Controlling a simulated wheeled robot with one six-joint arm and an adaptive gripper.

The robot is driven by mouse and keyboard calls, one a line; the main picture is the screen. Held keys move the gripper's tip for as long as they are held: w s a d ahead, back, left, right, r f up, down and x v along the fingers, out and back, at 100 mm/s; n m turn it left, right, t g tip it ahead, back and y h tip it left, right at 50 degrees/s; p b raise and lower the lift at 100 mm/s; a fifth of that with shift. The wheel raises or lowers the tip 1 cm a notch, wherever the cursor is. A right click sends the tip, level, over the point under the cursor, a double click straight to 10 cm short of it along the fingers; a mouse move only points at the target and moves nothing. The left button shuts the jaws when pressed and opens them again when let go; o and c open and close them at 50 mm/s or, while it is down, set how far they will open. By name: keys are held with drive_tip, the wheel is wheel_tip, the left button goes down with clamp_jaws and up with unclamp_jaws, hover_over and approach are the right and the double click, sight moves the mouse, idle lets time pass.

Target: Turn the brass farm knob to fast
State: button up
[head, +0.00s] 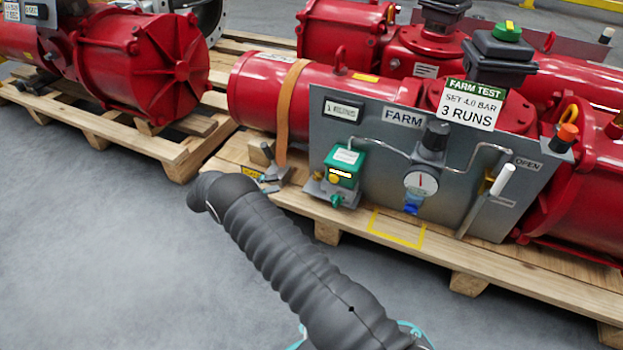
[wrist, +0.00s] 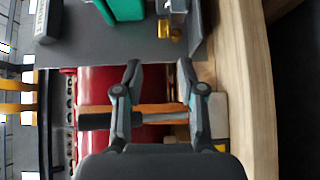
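A small brass knob (wrist: 164,28) shows at the top of the wrist view, on a grey block beside the green valve body (wrist: 125,8). The knob's setting marks are not readable.
An orange strap (head: 287,110) runs around the red cylinder (head: 255,90) behind my gripper. A black regulator knob (head: 434,138), a gauge (head: 421,183) and a white-handled lever (head: 503,180) are farther right. The wooden pallet (head: 375,240) lies below. Grey floor (head: 110,250) is clear at left.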

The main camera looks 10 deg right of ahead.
sight(316, 176)
drive_tip(key=d, duration=0.4)
drive_tip(key=w+d, duration=0.1)
drive_tip(key=d, duration=0.8)
drive_tip(key=shift+w+d+f, duration=0.2)
drive_tip(key=shift+w+f, duration=0.1)
drive_tip(key=shift+f, duration=0.05)
drive_tip(key=shift+c, duration=0.2)
clamp_jaws()
